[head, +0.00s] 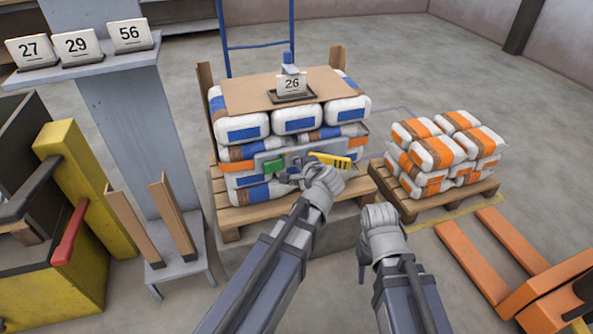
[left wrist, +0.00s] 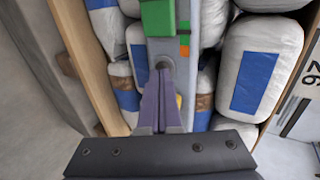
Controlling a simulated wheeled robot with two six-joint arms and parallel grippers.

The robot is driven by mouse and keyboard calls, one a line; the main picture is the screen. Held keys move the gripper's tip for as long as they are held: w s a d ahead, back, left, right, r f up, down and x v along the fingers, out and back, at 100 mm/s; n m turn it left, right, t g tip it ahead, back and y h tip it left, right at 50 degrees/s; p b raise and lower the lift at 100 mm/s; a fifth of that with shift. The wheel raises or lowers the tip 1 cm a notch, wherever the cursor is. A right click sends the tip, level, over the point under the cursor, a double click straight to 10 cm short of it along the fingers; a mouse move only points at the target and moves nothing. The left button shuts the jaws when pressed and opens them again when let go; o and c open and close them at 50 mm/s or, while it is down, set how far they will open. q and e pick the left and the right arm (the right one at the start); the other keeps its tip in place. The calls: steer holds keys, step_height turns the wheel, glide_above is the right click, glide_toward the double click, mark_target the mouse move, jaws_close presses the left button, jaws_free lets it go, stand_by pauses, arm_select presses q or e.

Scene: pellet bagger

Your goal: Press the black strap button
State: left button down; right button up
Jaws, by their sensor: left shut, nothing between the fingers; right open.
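A grey strapping tool (head: 300,157) with a green block (head: 273,166) and a yellow part (head: 330,160) sits against the front of the bag stack. In the left wrist view, its grey body (left wrist: 184,70) and green block (left wrist: 158,17) fill the upper middle. A small round dark spot (left wrist: 164,60), which looks like the black button, is partly covered by my fingertips. My left gripper (head: 292,178) is shut and empty, its tips at that spot in the left wrist view (left wrist: 160,72); I cannot tell whether they touch. My right gripper (head: 362,262) hangs open, right of the left arm.
White bags with blue labels (head: 297,119) are stacked on a wooden pallet (head: 232,217), topped by a cardboard sheet and a "26" card (head: 292,84). An orange-striped bag pallet (head: 405,208) and orange forks (head: 470,262) stand right. A yellow machine with a red lever (head: 70,233) stands left.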

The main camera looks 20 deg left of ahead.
arm_select(q)
steer(key=shift+w+a, duration=0.1)
steer(key=shift+w, duration=0.05)
steer(key=shift+w+a+r, duration=0.1)
steer(key=shift+w+a, duration=0.4)
steer(key=shift+w, duration=0.35)
